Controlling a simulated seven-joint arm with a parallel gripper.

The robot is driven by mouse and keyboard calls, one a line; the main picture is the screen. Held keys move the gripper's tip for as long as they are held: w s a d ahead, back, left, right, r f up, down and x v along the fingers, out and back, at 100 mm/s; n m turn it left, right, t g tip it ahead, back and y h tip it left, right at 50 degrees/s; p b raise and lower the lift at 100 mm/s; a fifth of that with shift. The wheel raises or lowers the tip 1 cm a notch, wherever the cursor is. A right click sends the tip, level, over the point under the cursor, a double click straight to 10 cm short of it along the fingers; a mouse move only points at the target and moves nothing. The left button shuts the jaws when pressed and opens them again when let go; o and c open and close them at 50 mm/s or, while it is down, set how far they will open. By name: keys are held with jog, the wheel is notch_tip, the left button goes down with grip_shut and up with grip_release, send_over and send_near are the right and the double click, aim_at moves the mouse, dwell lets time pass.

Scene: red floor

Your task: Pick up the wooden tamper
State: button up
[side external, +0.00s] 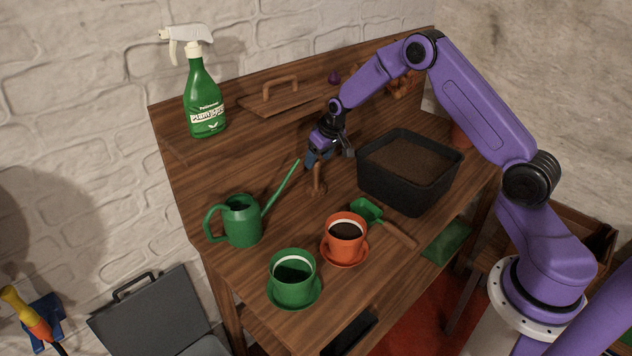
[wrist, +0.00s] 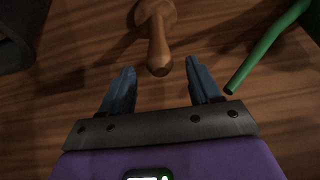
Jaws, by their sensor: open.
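The wooden tamper (side external: 317,181) stands upright on the wooden bench, behind the orange cup. In the wrist view the tamper (wrist: 159,50) shows its handle end toward me, with its wider base farther off at the top. My gripper (side external: 318,159) is just above and behind the tamper's handle. In the wrist view my gripper (wrist: 161,82) has its two blue fingertips apart, one on each side of the line of the handle. Nothing is between the fingers, and the handle end lies just beyond the tips.
A green watering can (side external: 241,221) stands left, its spout (wrist: 262,52) near my right fingertip in the wrist view. A black soil tray (side external: 386,186) stands right. An orange cup (side external: 344,244), a green cup (side external: 291,284) and a green scoop (side external: 366,211) are in front. A spray bottle (side external: 204,98) stands behind.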

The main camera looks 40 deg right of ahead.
aim_at(317, 161)
jog(key=shift+x, duration=1.55)
grip_shut()
jog(key=shift+s+r, duration=0.1)
jog(key=shift+r, duration=0.05)
jog(key=shift+s+r, duration=0.4)
jog(key=s+r, duration=0.7)
jog(key=s, duration=0.6)
